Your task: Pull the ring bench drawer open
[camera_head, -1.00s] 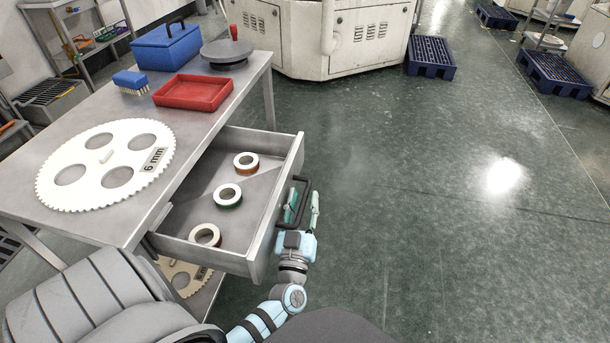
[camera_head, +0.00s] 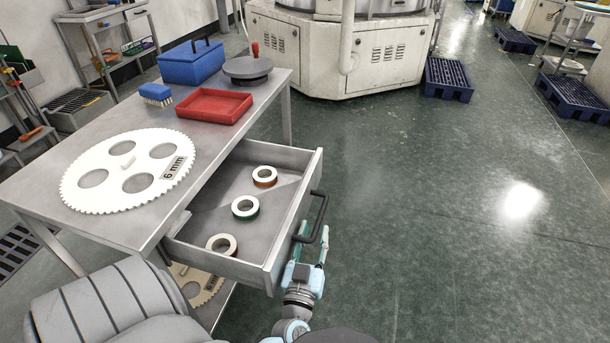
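The grey ring bench drawer (camera_head: 272,222) stands well out from under the bench top, its inside showing. Several rings lie in it: an orange-edged ring (camera_head: 264,176), a green-edged ring (camera_head: 245,207) and a brown-edged ring (camera_head: 222,244). The dark bar handle (camera_head: 322,213) is on the drawer's outer front. My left gripper (camera_head: 312,243) is at the near end of the handle, its teal fingers apart. Nothing is visibly clamped between them, and I cannot tell whether a finger touches the handle. My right gripper is out of view.
On the bench top (camera_head: 125,222) are a white toothed disc (camera_head: 110,205), a red tray (camera_head: 214,107), a blue box (camera_head: 192,66), a brush (camera_head: 156,94) and a round grey plate (camera_head: 247,68). A pale machine (camera_head: 375,62) stands behind.

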